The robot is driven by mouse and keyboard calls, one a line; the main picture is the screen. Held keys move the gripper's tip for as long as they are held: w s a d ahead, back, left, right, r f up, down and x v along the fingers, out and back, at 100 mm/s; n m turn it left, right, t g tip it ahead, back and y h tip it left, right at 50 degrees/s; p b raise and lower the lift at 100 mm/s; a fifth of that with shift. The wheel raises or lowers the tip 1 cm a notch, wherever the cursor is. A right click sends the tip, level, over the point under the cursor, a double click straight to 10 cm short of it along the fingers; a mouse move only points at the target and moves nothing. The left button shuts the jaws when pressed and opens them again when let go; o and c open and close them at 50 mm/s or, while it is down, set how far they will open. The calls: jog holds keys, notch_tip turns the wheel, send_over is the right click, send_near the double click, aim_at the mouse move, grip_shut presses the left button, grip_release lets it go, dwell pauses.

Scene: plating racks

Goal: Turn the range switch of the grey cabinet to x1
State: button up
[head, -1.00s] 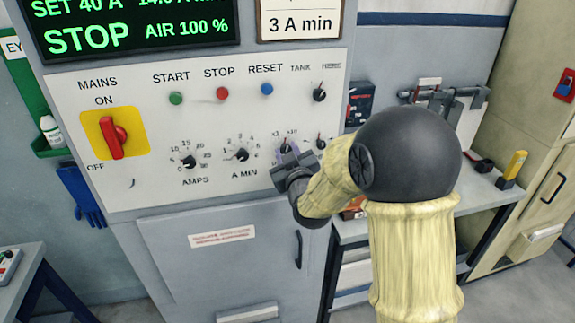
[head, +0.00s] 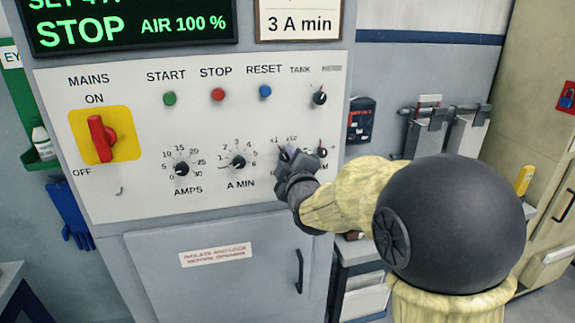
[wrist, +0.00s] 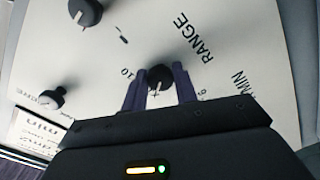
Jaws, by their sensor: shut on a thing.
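The grey cabinet (head: 225,190) has a pale control panel on its upper front. Its range switch is a small round black knob (wrist: 158,76) with a "RANGE" label and a "10" mark beside it in the wrist view. My gripper (wrist: 158,88) has one finger on each side of this knob and is shut on it. In the head view my gripper (head: 288,158) is at the panel's lower right and hides most of the switch. The "x1" and "x10" marks show above it. I cannot tell which mark the switch points to.
The A MIN knob (head: 238,162) and AMPS knob (head: 182,168) are to the left. A small knob (head: 322,152) is close on the right, with the TANK knob (head: 320,97) above. A red mains switch (head: 101,138) is at the far left.

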dwell(0.3)
jog(key=o, duration=0.9)
jog(key=shift+o, duration=0.2)
jog(key=shift+s, duration=0.1)
